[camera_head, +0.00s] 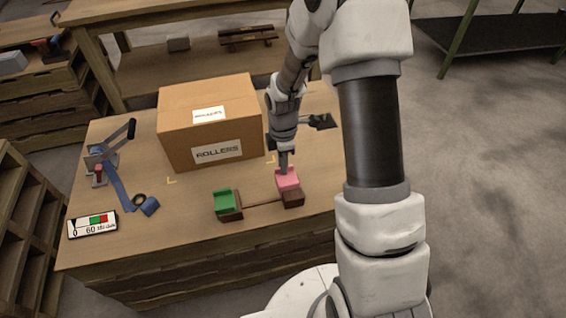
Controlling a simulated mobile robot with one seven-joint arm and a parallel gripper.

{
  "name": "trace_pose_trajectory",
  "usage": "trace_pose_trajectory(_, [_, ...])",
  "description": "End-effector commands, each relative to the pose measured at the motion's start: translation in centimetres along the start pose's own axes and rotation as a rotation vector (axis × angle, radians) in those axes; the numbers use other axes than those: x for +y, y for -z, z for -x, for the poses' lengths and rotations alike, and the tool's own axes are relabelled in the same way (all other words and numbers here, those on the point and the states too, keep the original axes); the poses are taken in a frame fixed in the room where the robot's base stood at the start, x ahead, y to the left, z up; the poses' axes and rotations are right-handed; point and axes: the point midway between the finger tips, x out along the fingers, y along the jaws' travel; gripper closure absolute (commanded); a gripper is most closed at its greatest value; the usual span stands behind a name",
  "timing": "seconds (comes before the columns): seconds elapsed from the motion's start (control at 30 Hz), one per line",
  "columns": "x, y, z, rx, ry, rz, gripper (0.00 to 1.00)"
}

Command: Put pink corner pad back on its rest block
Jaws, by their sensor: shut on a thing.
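The pink corner pad (287,179) is at the right end of the wooden rest, just above or touching the brown rest block (293,198); I cannot tell whether it bears on the block. My gripper (284,166) points down and is shut on the pink pad from above. A green corner pad (225,202) sits on the left rest block (231,215). A thin bar joins the two blocks.
A cardboard box (215,121) labelled ROLLERS stands behind the rest. A blue strap with a lever tool (112,152) and a small gauge panel (93,223) lie on the left.

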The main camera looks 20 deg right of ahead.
Motion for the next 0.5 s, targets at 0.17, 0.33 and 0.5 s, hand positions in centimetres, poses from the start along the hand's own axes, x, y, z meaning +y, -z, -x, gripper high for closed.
trace_pose_trajectory(0.17, [0.00,0.00,0.03,0.000,0.000,0.000,1.00])
trace_pose_trajectory(0.33, [0.00,0.00,-0.07,0.000,0.000,0.000,1.00])
trace_pose_trajectory(0.5, [0.00,0.00,-0.46,0.000,0.000,0.000,1.00])
